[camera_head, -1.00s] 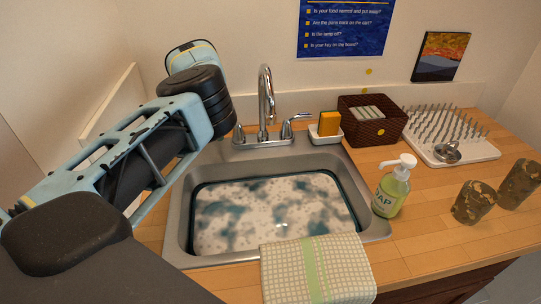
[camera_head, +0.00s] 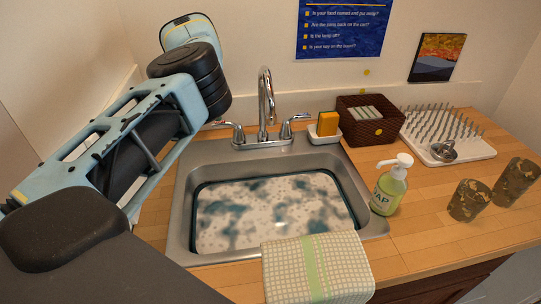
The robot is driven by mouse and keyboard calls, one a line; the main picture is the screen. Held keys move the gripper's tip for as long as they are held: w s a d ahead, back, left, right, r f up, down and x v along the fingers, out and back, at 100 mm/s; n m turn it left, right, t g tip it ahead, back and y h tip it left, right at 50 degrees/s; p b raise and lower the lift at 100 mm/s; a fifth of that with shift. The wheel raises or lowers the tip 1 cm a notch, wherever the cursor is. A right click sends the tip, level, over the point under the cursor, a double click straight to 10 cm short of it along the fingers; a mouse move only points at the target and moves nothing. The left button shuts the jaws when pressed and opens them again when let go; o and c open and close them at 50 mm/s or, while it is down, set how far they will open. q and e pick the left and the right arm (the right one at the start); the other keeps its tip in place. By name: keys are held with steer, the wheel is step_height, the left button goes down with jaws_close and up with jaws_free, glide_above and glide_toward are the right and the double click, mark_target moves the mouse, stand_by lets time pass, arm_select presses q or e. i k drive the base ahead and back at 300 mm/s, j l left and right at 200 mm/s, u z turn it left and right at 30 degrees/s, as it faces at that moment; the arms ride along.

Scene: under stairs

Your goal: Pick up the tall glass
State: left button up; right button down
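Two dark, mottled brown-and-gold tumblers stand upright on the wooden counter at the far right. The one further right and back looks like the taller tumbler (camera_head: 514,182); the shorter-looking tumbler (camera_head: 468,200) stands to its left and nearer, with a small gap between them. Neither is held. My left arm comes in from the left and rises beside the sink, far from the tumblers. Its gripper fingers do not show. My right arm and gripper are not in view.
A sink (camera_head: 180,215) with murky, foamy water fills the middle. A soap bottle (camera_head: 389,188) stands between it and the tumblers. A towel (camera_head: 290,270) hangs over the front edge. A drying rack (camera_head: 480,152) with a metal item, a basket (camera_head: 370,131) and a sponge (camera_head: 327,123) are behind.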

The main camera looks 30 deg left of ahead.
mark_target(520, 174)
steer(key=k+l, duration=0.15)
steer(key=l, duration=0.25)
steer(key=k+l, duration=0.1)
steer(key=l, duration=0.25)
steer(key=k+l, duration=0.15)
steer(key=l, duration=0.25)
steer(key=k+l, duration=0.1)
steer(key=l, duration=0.3)
steer(key=k+l, duration=0.15)
steer(key=l, duration=0.2)
steer(key=k+l, duration=0.15)
steer(key=l, duration=0.25)
steer(key=k+l, duration=0.1)
steer(key=l, duration=0.3)
